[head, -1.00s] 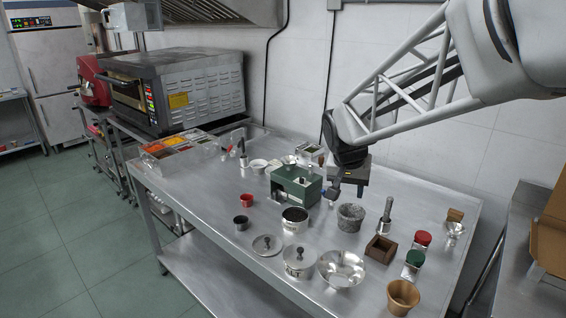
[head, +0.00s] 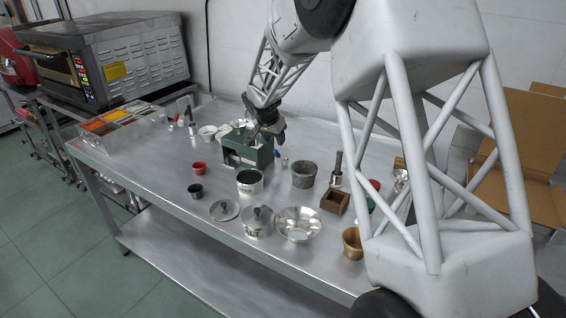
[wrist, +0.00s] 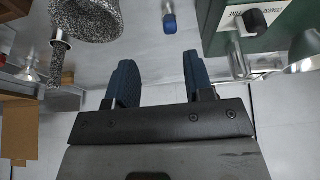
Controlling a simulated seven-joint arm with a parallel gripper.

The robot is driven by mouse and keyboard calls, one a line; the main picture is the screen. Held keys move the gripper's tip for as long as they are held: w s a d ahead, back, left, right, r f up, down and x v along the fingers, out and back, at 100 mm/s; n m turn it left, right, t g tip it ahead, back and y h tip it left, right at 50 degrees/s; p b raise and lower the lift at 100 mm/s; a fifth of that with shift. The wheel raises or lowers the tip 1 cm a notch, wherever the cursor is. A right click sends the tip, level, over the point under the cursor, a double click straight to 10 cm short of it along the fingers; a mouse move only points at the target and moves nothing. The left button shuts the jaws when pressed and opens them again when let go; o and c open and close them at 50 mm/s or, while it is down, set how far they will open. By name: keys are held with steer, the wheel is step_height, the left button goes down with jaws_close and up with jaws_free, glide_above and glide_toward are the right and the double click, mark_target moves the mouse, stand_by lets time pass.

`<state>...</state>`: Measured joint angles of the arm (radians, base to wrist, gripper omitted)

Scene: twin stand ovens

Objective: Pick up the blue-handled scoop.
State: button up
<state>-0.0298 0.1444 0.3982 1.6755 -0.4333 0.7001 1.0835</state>
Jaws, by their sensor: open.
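In the wrist view a small blue piece with a silvery end (wrist: 169,23) shows at the top edge, between the mortar and the green box. It may be the blue handle of the scoop; the rest is cut off. My gripper (wrist: 157,68) is open, with two blue fingers apart and nothing between them. The blue piece lies beyond the fingertips, not touched. In the head view my gripper (head: 273,131) is over the back right of the green box (head: 246,151), partly hiding it.
A grey stone mortar (head: 303,174) and a pestle (head: 336,172) stand right of the box. The table's front left strip (head: 150,185) is clear.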

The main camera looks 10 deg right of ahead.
mark_target(278, 153)
steer(key=w+f, duration=0.2)
steer(key=shift+w+f, duration=0.1)
steer(key=shift+w, duration=0.2)
steer(key=shift+f, duration=0.1)
steer(key=shift+x, duration=1.2)
steer(key=shift+f, duration=0.1)
steer(key=shift+x, duration=2.5)
steer(key=shift+s+d, duration=0.15)
steer(key=shift+c, duration=0.3)
